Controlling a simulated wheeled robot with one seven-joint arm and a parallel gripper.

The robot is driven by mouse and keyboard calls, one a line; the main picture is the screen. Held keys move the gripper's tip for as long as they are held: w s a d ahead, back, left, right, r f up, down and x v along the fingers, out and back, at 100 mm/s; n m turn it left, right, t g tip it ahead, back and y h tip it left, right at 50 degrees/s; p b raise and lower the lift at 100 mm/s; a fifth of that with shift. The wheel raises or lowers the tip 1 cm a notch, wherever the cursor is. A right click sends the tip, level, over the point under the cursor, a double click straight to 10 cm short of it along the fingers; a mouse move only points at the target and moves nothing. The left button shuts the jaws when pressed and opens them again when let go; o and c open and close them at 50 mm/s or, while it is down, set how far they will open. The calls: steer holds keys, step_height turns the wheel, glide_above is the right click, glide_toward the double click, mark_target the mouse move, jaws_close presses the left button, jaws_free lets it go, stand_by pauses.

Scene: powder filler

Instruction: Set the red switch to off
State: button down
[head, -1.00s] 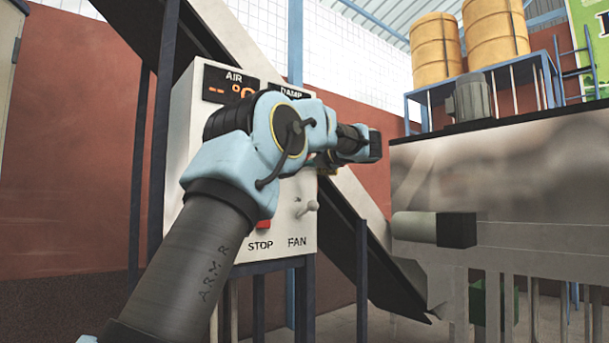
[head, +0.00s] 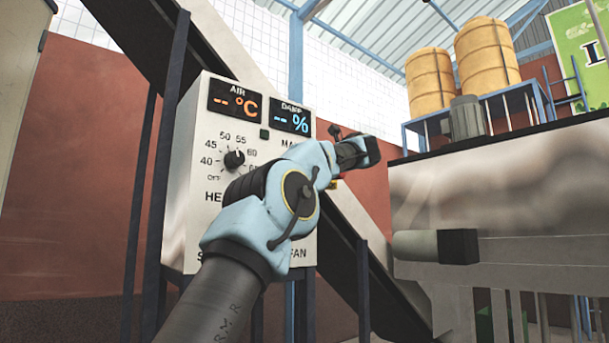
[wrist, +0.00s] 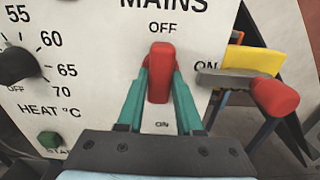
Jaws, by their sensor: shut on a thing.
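The red switch (wrist: 160,80) is a red handle on the light panel under the word MAINS in the wrist view. OFF is printed above it and ON below it. Its upper end is just under OFF, so it appears to point up. My gripper (wrist: 161,68) is shut on it, with one teal finger on each side. My arm hides the switch there.
A second red-knobbed lever (wrist: 275,97) sticks out at the right by a yellow piece (wrist: 252,60). The heat dial (wrist: 18,65) and green start button (wrist: 50,139) are at the left. A metal machine (head: 500,200) stands right of the panel (head: 185,190).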

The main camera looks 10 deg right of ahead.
stand_by(0.6)
steer(key=c, duration=0.6)
jaws_free()
steer(key=shift+o, duration=0.2)
steer(key=b+v, duration=0.2)
steer(key=v, duration=0.8)
steer(key=shift+s+d, duration=0.2)
steer(key=shift+s, duration=0.1)
